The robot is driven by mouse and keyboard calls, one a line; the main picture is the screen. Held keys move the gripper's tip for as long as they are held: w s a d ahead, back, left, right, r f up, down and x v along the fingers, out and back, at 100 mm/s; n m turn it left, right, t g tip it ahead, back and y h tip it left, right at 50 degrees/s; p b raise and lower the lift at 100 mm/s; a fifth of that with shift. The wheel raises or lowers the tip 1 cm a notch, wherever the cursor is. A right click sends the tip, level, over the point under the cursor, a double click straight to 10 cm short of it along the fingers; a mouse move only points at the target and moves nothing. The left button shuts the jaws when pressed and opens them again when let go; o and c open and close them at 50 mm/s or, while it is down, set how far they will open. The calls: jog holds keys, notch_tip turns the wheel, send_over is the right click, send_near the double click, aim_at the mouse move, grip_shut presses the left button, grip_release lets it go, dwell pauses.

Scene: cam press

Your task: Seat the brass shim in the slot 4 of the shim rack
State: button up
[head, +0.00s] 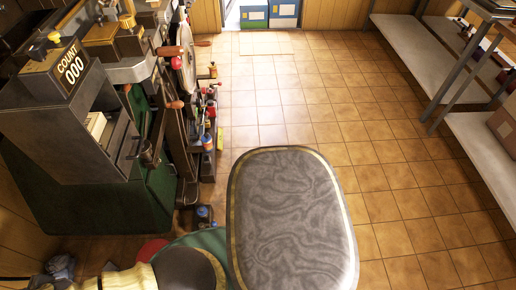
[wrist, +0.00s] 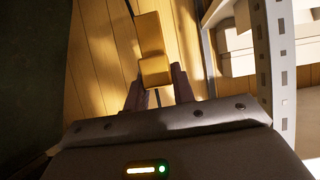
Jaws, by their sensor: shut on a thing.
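In the wrist view my gripper (wrist: 157,88) is shut on a yellow brass-coloured piece, which I take as the brass shim (wrist: 154,70). The piece sticks out beyond the fingertips, with a squarish near face and a longer part stretching upward in the picture. Its held end is partly hidden between the fingers. My gripper and the shim do not show in the head view. I cannot make out the shim rack or its slot 4 in either view.
Shelves (head: 435,55) line the right side. The tiled floor (head: 300,95) between is clear. In the wrist view, a pale perforated upright (wrist: 282,70) stands at right, before wood panelling (wrist: 92,55).

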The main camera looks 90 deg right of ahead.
jog(key=shift+s+r+p, duration=0.3)
jog(key=shift+r+p, duration=0.15)
jog(key=shift+p, duration=0.5)
jog(key=p+v, duration=1.2)
jog(key=p, duration=0.4)
jog(key=shift+w+r, duration=0.2)
jog(key=shift+r, duration=0.2)
jog(key=shift+w+a, duration=0.1)
